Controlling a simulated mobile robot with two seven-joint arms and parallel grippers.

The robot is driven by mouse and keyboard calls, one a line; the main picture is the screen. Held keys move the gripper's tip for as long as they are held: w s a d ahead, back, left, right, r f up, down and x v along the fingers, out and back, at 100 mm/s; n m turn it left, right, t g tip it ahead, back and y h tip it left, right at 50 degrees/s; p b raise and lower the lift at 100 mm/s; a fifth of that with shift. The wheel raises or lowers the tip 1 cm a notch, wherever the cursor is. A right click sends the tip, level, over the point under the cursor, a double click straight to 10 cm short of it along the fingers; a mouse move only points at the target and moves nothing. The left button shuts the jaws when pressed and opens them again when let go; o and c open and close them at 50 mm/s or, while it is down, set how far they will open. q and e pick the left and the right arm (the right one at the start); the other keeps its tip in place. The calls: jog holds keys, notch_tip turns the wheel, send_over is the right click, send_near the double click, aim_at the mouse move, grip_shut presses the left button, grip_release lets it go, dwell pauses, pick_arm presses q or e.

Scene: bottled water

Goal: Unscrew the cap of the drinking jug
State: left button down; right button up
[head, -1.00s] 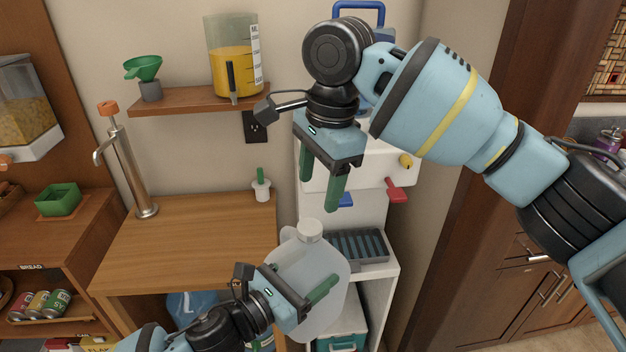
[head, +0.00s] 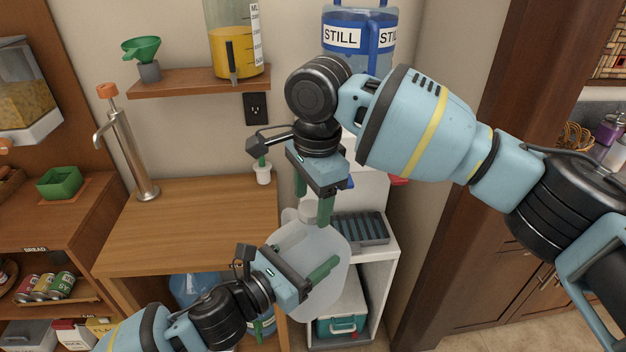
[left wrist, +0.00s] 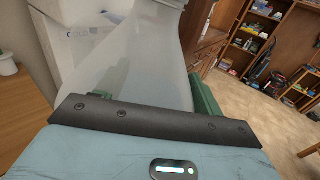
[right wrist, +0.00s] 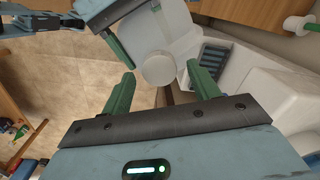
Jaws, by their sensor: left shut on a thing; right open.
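The drinking jug (head: 322,243) is a translucent white jug, held upright in front of the wooden counter and the white dispenser stand. Its white round cap (right wrist: 158,69) is on its neck; in the head view the cap (head: 309,208) is partly hidden by a finger. My left gripper (head: 297,268) is shut on the jug's body; the jug also fills the left wrist view (left wrist: 135,60) between the fingers. My right gripper (head: 313,203) points down right at the cap. In the right wrist view its green fingers (right wrist: 160,92) are open, with the cap between and slightly beyond their tips.
The wooden counter (head: 190,220) lies left of the jug, with a metal tap (head: 130,155) on it. The white stand with a dark drip grate (head: 360,229) is close behind at right. A blue "STILL" water bottle (head: 352,38) sits on top. A wall shelf (head: 195,77) is above.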

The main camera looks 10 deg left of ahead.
jog(key=shift+f, duration=0.25)
jog(key=c, duration=1.1)
